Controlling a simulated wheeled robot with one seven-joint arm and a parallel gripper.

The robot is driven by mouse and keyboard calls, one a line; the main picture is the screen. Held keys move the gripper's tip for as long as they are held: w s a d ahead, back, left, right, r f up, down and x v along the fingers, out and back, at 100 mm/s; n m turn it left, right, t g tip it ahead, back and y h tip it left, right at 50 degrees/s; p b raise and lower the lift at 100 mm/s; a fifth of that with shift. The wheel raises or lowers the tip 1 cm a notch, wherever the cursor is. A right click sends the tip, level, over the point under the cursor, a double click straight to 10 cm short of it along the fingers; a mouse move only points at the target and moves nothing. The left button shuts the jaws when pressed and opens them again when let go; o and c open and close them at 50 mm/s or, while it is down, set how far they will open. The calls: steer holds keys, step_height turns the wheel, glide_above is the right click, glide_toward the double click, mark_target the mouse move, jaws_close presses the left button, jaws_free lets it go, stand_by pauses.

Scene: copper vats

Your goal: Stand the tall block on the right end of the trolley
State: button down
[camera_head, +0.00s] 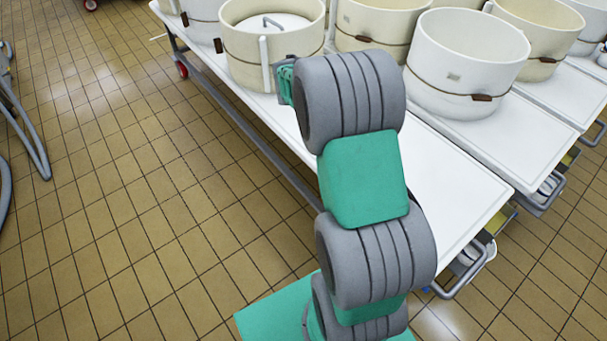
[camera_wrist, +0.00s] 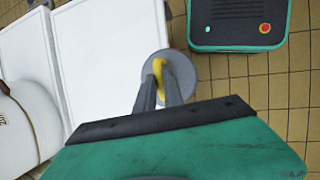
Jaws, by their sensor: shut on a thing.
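The white trolley top (camera_head: 455,170) runs diagonally across the head view, with its bare end at the lower right; it also shows in the wrist view (camera_wrist: 105,50). My gripper (camera_wrist: 159,88) is shut on a yellow piece (camera_wrist: 158,70), seen end-on between the fingertips. A round grey disc (camera_wrist: 186,75) shows around and beyond the yellow piece, overlapping the trolley's edge in that view. Whether the disc is part of the held thing, I cannot tell. In the head view my arm hides the fingertips and what they hold. No separate tall block is clearly visible.
A cream vat with a lid (camera_head: 250,62) and a white vat (camera_head: 440,85) stand at the back. A grey handle (camera_head: 465,275) sticks out below the trolley's near end. More trolleys stand at right. Tiled floor (camera_head: 130,200) is open at left.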

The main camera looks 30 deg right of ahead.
steer(key=s+d+f+n+b, duration=0.3)
steer(key=s+d+b, duration=0.6)
steer(key=s+d, duration=0.95)
steer(key=shift+m+t+h, duration=0.3)
steer(key=shift+m, duration=0.3)
steer(key=f+b, duration=0.1)
steer(key=b, duration=0.1)
steer(key=w+d+f+b, duration=0.1)
steer(key=f+b, duration=0.3)
steer(key=shift+w+d+f, duration=0.2)
steer(key=shift+w+d, duration=0.05)
steer(key=shift+w, duration=0.15)
steer(key=shift+f, duration=0.6)
steer(key=c, duration=1.4)
jaws_free()
steer(key=shift+a, duration=0.1)
steer(key=shift+o, duration=0.2)
step_height(320, 180, up, 7)
steer(key=p, duration=0.9)
steer(key=shift+f, duration=0.15)
